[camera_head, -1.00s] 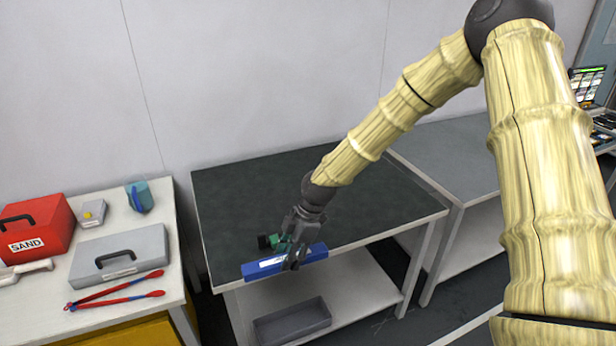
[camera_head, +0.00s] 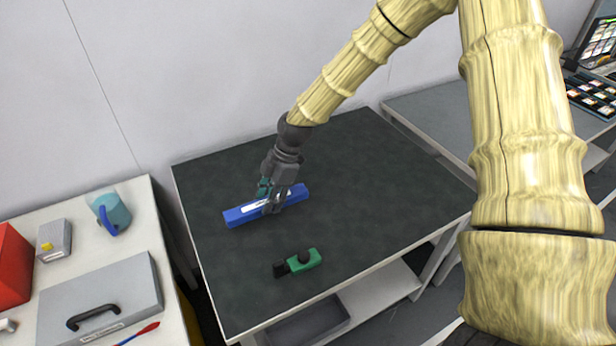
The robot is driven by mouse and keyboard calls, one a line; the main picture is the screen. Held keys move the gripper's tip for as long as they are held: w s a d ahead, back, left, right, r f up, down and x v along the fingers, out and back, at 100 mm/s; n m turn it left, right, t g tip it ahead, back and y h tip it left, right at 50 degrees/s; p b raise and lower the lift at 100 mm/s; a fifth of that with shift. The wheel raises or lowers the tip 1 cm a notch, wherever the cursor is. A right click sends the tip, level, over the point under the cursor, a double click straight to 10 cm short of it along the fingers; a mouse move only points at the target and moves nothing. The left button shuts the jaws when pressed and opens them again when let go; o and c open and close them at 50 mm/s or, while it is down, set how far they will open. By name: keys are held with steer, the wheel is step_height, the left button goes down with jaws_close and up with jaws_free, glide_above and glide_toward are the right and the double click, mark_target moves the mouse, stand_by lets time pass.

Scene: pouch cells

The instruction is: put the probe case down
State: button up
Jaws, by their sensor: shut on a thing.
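The probe case (camera_head: 242,213) is a long blue box with a white label on it. It is over the dark-topped table (camera_head: 370,225), left of the table's middle. My gripper (camera_head: 272,203) is shut on the probe case near its middle, reaching down from above. The fingers hide part of the case. I cannot tell whether the underside of the case touches the table top or is slightly above it.
A green and black device (camera_head: 300,262) lies nearer the front edge of the table. The right and back of the table top are clear. A light table at left holds a grey case (camera_head: 100,295), a blue-teal jug (camera_head: 110,213) and a red box (camera_head: 12,265).

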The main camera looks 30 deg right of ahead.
steer(key=shift+s+f, duration=0.15)
steer(key=shift+f, duration=0.25)
steer(key=p, duration=0.2)
glide_above(269, 231)
steer(key=d, duration=0.2)
steer(key=f, duration=0.4)
steer(key=shift+w+a+f, duration=0.1)
steer(key=shift+w+a, duration=0.1)
steer(key=shift+s+f, duration=0.2)
steer(key=shift+f, duration=0.2)
steer(key=shift+f+p, duration=0.65)
steer(key=shift+f, duration=1.3)
steer(key=shift+f, duration=0.15)
steer(key=o, duration=1.1)
